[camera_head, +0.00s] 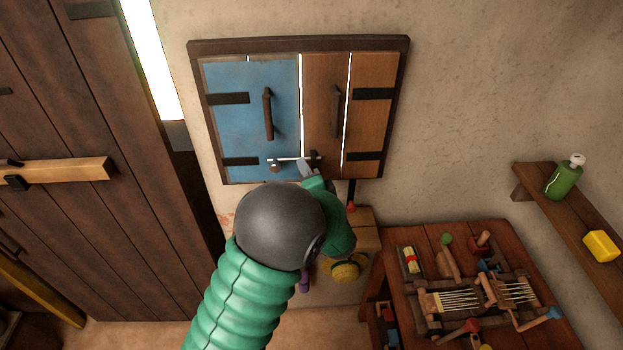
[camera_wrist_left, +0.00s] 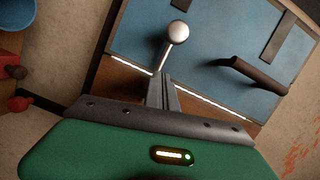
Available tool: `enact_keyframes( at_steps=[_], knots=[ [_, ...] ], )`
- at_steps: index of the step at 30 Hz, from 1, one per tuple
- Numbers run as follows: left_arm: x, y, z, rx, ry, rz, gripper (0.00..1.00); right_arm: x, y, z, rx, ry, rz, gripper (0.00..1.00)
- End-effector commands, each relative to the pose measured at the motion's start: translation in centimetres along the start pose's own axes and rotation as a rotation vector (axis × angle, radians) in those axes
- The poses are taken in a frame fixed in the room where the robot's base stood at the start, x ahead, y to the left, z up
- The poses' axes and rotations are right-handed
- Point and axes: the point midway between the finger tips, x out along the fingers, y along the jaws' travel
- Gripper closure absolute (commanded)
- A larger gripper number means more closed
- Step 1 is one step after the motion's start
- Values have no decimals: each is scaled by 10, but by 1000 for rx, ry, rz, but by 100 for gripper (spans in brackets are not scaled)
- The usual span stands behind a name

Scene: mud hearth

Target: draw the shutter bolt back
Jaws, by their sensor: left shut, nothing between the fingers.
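The shutter has a blue left leaf (camera_head: 232,125) and a brown wooden right leaf (camera_head: 369,125). Low on it, the pale metal bolt (camera_head: 288,159) lies across the bright gap between the leaves. In the left wrist view the bolt's round knob (camera_wrist_left: 178,32) shows over the blue leaf, its rod running down to my fingertips. My left gripper (camera_head: 304,167) is shut and empty at the bolt's wooden-leaf end; its fingers also show in the left wrist view (camera_wrist_left: 161,88). They overlap the rod's end, and I cannot tell whether they touch. My right gripper is out of view.
Each leaf has a dark handle, the blue leaf's (camera_head: 267,113) above the bolt. A plank door (camera_head: 90,230) stands left. A wooden table (camera_head: 400,290) with several tools is at lower right, below a wall shelf (camera_head: 560,206) holding a green bottle (camera_head: 564,180) and yellow block (camera_head: 601,246).

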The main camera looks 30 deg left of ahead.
Motion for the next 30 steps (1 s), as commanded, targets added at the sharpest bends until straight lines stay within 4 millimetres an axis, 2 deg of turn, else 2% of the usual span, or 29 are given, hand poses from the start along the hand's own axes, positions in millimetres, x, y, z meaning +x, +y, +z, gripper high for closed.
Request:
enact_keyframes(
  at_steps=[3, 7, 20, 30],
  knots=[
    [4, -3, 23, 2, -3, 0, 100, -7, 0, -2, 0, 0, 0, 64],
    [6, -2, 35, 0, -1, -1, 100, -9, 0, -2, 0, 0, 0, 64],
    [9, -1, 41, 0, 0, 0, 100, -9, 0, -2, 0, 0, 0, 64],
    [21, -14, 95, 0, -1, -1, 100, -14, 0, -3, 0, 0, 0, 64]
  ],
)
